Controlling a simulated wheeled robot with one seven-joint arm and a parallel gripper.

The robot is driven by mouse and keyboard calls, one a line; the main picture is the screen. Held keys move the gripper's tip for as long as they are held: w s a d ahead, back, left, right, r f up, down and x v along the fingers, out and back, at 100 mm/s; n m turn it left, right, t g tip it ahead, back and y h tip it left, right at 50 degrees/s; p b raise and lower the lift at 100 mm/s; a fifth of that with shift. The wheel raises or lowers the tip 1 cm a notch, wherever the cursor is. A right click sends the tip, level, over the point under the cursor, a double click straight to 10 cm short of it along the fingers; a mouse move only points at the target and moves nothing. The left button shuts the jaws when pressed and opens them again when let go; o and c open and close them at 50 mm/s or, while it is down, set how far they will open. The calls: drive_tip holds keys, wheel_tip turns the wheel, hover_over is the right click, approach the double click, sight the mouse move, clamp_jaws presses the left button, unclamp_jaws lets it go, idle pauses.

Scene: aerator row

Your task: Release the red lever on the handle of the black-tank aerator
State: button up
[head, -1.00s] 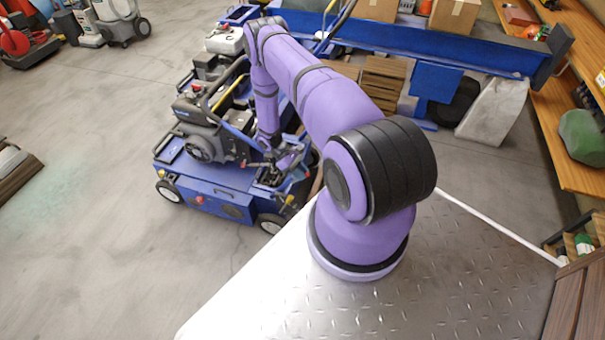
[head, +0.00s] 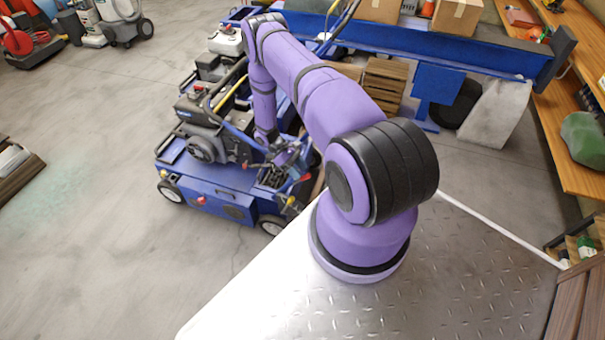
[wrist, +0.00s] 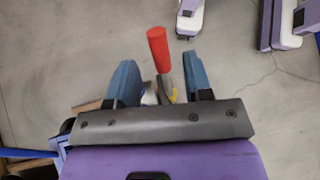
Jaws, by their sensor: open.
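The black-tank aerator (head: 207,135), with a black engine on a blue body, stands left of my base in the head view. My gripper (wrist: 162,78) is open, its two blue fingers apart. The red lever (wrist: 158,48) shows in the wrist view as a red cylinder on a thin stem. It rises between the fingers, its red end beyond their tips. I cannot tell whether the fingers touch the stem. In the head view my gripper (head: 280,153) is over the aerator's handle end, small and partly lost among dark parts.
Another aerator with a white tank (head: 227,40) stands just behind the black one. A blue beam (head: 430,50) and a wooden crate (head: 385,82) lie behind my arm. Shelves (head: 560,150) line the right. The concrete floor (head: 90,130) at left is open.

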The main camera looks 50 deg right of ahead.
drive_tip(key=d+v, duration=0.1)
drive_tip(key=v, duration=0.7)
drive_tip(key=shift+a, duration=0.5)
drive_tip(key=shift+w, duration=0.15)
